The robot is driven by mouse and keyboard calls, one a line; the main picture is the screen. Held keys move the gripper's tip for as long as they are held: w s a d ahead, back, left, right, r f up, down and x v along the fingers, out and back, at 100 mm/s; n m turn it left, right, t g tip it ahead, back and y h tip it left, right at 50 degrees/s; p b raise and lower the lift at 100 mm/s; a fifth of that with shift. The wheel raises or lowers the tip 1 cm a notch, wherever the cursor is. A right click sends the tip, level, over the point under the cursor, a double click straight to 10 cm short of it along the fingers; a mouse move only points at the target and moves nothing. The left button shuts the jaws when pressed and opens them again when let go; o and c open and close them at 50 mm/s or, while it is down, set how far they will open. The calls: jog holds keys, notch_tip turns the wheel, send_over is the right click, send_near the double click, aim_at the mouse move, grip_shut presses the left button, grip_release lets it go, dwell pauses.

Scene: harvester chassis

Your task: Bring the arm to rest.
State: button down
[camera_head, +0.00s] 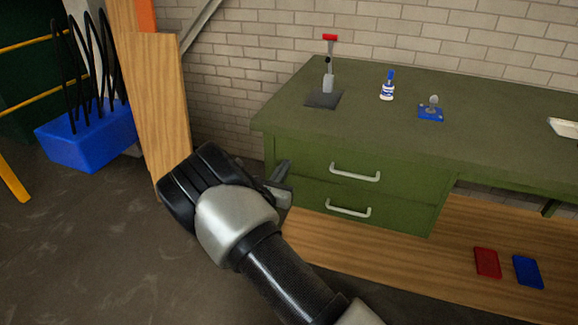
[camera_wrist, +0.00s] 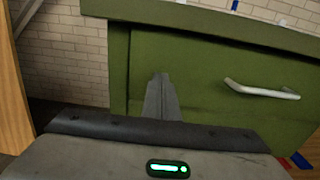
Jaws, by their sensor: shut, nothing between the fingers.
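My gripper (camera_head: 281,181) is at the left end of the green workbench (camera_head: 350,131), in front of its upper drawer's left side. The fingers are shut together with nothing between them. In the wrist view the closed gripper (camera_wrist: 160,84) points at the green cabinet front (camera_wrist: 200,70), left of a drawer handle (camera_wrist: 262,91). I cannot tell whether the fingertips touch the cabinet. My arm reaches in from the bottom of the head view, bent toward the upper left.
A red-topped tool (camera_head: 328,70), a small bottle (camera_head: 388,86) and a blue-based item (camera_head: 431,112) stand on the bench. Both drawers look shut. Red (camera_head: 487,263) and blue (camera_head: 528,272) flat pieces lie on the lower shelf. A wooden board (camera_head: 160,110) and a blue box (camera_head: 85,145) stand left.

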jog(key=p+v, duration=0.2)
jog(key=v, duration=0.9)
jog(key=s+d+r+m+g+h, duration=0.2)
jog(key=d+r+m+g+h, duration=0.15)
jog(key=d+r+m, duration=0.35)
jog(key=s+d+r+m+g+h, duration=0.1)
jog(key=d+r+m+g+h, duration=0.25)
jog(key=d, duration=0.55)
jog(key=s+d+r+m+g+y, duration=0.3)
jog(key=s+d+m+g, duration=0.15)
jog(key=s+m, duration=0.3)
jog(key=s+d+r+m+g+y, duration=0.35)
jog(key=s+d+m, duration=0.25)
jog(key=s, duration=0.3)
jog(key=s+a+r+m+t+y, duration=0.2)
jog(key=s+a+r+m+y, duration=0.15)
jog(key=s, duration=0.25)
jog(key=s+a+r+m+t+y, duration=0.2)
jog(key=s+r+m+y, duration=0.1)
jog(key=s+r+m, duration=0.15)
notch_tip(320, 180, up, 22)
jog(key=p, duration=2.2)
jog(key=shift+s+a, duration=0.15)
jog(key=shift+s, duration=0.35)
